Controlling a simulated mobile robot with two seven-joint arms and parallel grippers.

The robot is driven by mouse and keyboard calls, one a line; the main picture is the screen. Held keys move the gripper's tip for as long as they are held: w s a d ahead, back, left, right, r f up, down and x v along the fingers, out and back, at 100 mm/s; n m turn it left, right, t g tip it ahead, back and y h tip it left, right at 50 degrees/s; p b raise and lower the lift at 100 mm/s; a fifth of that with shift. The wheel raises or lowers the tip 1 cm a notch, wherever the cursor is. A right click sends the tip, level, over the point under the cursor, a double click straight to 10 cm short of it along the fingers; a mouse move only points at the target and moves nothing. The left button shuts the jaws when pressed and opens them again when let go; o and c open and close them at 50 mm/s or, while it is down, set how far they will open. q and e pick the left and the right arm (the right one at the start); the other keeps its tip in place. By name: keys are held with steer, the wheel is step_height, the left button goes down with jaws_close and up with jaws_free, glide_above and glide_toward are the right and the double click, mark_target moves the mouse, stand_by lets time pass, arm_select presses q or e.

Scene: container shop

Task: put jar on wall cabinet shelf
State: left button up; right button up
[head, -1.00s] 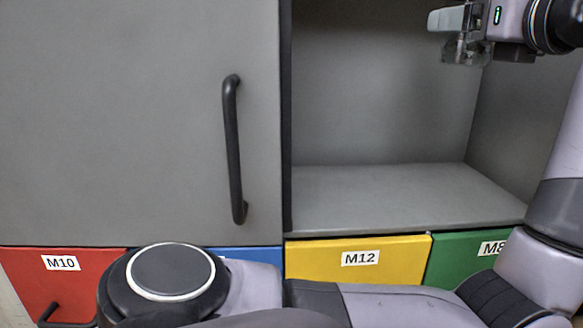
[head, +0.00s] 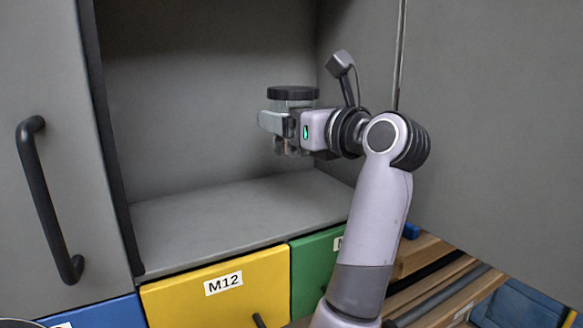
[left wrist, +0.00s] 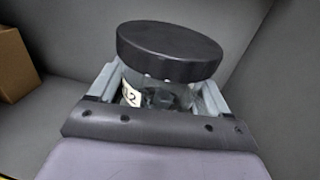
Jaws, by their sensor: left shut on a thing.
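A clear jar with a black lid (head: 292,93) is held upright in my left gripper (head: 276,125). In the left wrist view the jar (left wrist: 168,52) sits between the two fingers, with a small white label partly showing on its glass; the lower part is hidden by the gripper. The open grey wall cabinet has a bare shelf floor (head: 225,215). The gripper and jar are at the right part of the cabinet opening, above the shelf floor and apart from it. My right gripper is not in view.
A grey cabinet door with a black handle (head: 45,200) is at the left. A grey panel (head: 490,140) stands at the right. Below are a yellow drawer marked M12 (head: 215,290) and a green drawer (head: 312,270). A brown box (left wrist: 14,65) shows in the left wrist view.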

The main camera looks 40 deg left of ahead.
arm_select(q)
step_height(320, 180, down, 8)
steer(key=shift+f+p, duration=0.25)
steer(key=shift+p, duration=0.15)
steer(key=shift+f, duration=0.15)
steer(key=shift+f+b, duration=0.15)
steer(key=shift+b, duration=0.15)
steer(key=o, duration=1.3)
steer(key=shift+c, duration=0.2)
